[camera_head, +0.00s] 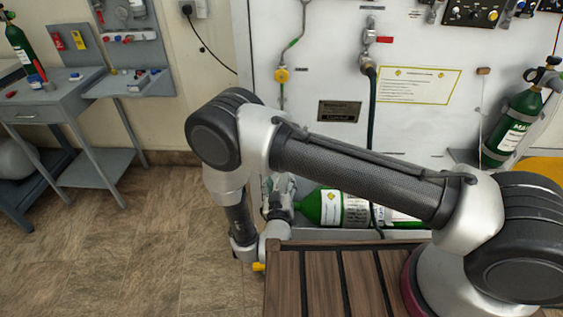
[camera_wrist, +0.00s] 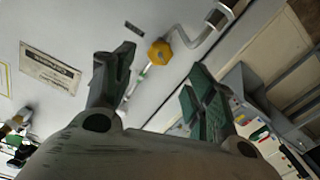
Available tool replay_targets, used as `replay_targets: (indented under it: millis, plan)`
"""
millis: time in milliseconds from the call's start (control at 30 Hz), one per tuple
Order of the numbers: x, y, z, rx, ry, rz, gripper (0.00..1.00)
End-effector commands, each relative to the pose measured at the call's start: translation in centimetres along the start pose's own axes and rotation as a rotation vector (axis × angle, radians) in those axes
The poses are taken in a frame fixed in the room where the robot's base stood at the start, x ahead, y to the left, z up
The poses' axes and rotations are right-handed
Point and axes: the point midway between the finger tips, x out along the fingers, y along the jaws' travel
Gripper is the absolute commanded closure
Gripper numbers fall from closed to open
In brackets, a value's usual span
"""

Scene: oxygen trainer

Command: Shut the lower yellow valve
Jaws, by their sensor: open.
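A yellow valve (camera_head: 281,75) sits on a thin pipe on the white wall panel, left of a small dark label. It also shows in the wrist view (camera_wrist: 159,53), beyond and between my fingertips. My gripper (camera_wrist: 161,72) is open, with its two dark fingers spread and nothing between them. In the head view my gripper (camera_head: 279,190) is low behind my arm, well below the valve and partly hidden. No contact with the valve shows. A small yellow piece (camera_head: 258,267) shows beside my wrist; I cannot tell what it is.
A red-handled valve (camera_head: 371,36) with a dark hose is to the right on the panel. A green cylinder (camera_head: 325,207) lies behind my arm, and another (camera_head: 512,128) is at right. A grey workbench (camera_head: 60,100) stands left. The floor between is clear.

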Motion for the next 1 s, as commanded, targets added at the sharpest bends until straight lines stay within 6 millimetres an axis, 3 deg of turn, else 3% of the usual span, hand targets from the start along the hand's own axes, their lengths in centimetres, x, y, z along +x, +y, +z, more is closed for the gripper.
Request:
replay_targets:
  millis: [400,800,1000]
  plan:
    - [6.3,0.1,0.0,0.002,-0.001,0.003,0.44]
    - [7.5,0.0,0.0,0.001,0.0,0.0,0.44]
    - [7.5,0.0,0.0,0.001,0.0,0.0,0.79]
